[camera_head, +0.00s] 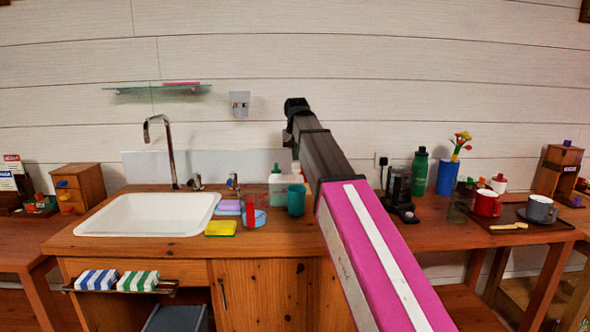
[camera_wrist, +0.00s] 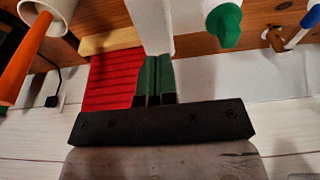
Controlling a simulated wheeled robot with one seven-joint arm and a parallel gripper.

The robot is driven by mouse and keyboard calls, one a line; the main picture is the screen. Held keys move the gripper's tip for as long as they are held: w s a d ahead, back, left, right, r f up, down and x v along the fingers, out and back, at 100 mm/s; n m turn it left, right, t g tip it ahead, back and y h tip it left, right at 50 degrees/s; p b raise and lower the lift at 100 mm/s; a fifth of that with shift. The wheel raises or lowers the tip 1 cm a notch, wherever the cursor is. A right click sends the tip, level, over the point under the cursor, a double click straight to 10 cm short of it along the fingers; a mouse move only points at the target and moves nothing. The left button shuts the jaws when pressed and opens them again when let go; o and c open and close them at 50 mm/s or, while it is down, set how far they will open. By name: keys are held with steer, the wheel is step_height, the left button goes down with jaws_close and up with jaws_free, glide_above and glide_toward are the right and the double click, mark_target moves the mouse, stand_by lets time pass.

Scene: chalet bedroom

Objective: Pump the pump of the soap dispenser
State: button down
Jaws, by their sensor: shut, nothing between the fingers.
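In the wrist view my gripper (camera_wrist: 157,60) is shut and empty. A white object (camera_wrist: 150,25) lies just beyond its fingertips, and a green-tipped white object (camera_wrist: 224,24) is to the right; I cannot tell which is the dispenser.
The white sink (camera_head: 150,215) with its tall tap (camera_head: 170,150) is at left. A yellow sponge (camera_head: 220,228) lies by its edge. Right of my arm stand a black appliance (camera_head: 397,190), a green bottle (camera_head: 419,172) and a tray with mugs (camera_head: 488,203).

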steer(key=shift+f, duration=1.25)
steer(key=shift+r, duration=1.7)
steer(key=shift+f, duration=1.55)
steer(key=shift+r, duration=1.55)
steer(key=shift+r, duration=2.45)
